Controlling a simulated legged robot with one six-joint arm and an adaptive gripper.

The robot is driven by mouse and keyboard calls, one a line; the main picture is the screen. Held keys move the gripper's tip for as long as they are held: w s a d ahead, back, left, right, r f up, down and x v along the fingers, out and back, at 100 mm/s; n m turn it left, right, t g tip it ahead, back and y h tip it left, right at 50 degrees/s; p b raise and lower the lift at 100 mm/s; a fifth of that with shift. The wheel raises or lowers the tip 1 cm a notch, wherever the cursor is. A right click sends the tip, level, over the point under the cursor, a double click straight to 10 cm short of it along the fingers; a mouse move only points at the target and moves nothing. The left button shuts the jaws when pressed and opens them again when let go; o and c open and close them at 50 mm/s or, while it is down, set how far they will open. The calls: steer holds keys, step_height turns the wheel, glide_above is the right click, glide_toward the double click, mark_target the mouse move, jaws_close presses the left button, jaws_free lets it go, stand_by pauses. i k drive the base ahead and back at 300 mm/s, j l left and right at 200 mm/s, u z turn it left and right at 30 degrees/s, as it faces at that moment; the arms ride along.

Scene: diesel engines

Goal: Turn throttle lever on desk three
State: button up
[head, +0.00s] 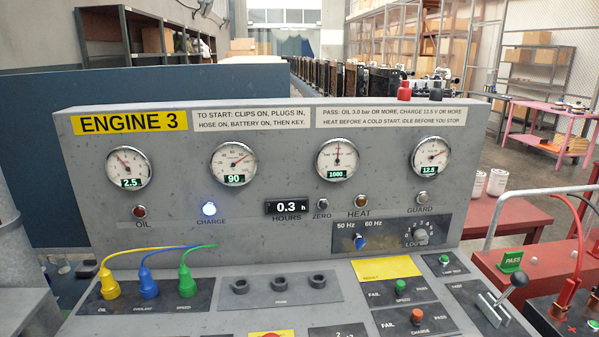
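The desk (290,185) is a grey sloped console with a yellow label reading ENGINE 3 (130,123). A lever (504,290) with a round dark knob and a metal stem stands in a dark plate at the desk's lower right, tilted up to the right. It looks like the throttle lever; its label is too small to read. The speed gauge (337,159), third from the left, has a small display reading 1000. The other displays read 2.5, 90 and 12.5. The blue charge lamp (209,209) is lit. My gripper is not in view.
Yellow, blue and green plugs (148,288) with cables sit at the desk's left. Fail/pass switches (401,285) lie left of the lever. A battery with red clamps (566,310) and a metal rail (500,205) stand close right. A red table (520,220) is behind.

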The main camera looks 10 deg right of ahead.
mark_target(519, 278)
steer(key=z, duration=1.4)
